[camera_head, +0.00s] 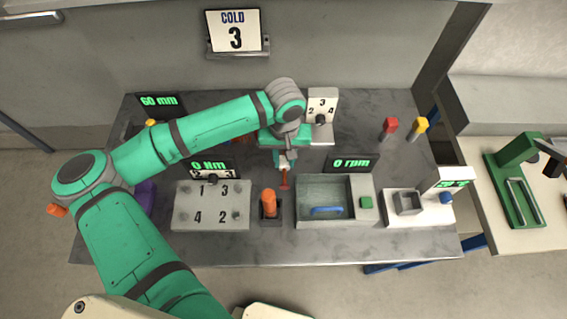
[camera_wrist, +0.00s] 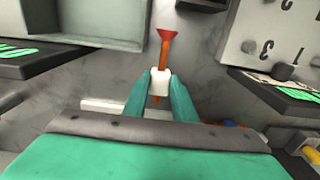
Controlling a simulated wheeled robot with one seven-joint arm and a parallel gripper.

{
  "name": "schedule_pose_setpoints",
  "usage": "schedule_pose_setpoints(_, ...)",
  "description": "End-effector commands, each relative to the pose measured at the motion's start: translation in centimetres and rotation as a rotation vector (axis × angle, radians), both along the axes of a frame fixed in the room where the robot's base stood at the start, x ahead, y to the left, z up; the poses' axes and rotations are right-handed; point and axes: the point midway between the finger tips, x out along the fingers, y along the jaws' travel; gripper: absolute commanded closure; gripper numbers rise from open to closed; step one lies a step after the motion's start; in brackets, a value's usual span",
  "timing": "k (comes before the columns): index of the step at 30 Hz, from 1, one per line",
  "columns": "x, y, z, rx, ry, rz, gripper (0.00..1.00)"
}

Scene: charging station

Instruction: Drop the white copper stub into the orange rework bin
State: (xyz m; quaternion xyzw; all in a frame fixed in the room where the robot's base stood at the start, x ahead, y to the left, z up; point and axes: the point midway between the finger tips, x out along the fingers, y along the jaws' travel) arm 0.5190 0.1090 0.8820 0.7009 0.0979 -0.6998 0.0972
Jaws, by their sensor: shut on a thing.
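The white copper stub (camera_wrist: 159,82) has a white collar around a copper-orange tube with a flared reddish end. In the wrist view the collar sits between my gripper's (camera_wrist: 160,84) two green fingertips, and the tube sticks out beyond it. In the head view my gripper (camera_head: 285,162) is shut on the stub (camera_head: 285,180), which hangs flared end down over the table, between the orange-handled item and the grey tray. I cannot make out an orange rework bin in either view; my arm covers part of the table's left side.
The grey tray (camera_head: 334,219) holds a blue handle. An orange-handled item (camera_head: 269,203) stands in a dark holder beside a numbered block (camera_head: 212,218). A white station (camera_head: 405,203) is at the right. Red and yellow pieces (camera_head: 389,128) stand at the back right, with bare table around them.

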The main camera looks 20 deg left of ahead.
Motion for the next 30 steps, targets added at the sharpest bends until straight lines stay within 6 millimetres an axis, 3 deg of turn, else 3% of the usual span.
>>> schedule_pose_setpoints(7,-0.1,0.1,-3.0,-0.002,0.001,0.004,1.00)
schedule_pose_setpoints(18,0.0,0.1,-3.4,0.001,0.000,0.003,1.00)
schedule_pose_setpoints(19,0.0,0.1,-3.4,0.000,0.000,0.003,0.71)
schedule_pose_setpoints(21,0.0,0.1,-3.4,0.000,0.000,0.003,0.57)
schedule_pose_setpoints(30,0.0,0.1,-3.3,0.000,0.000,0.003,0.57)
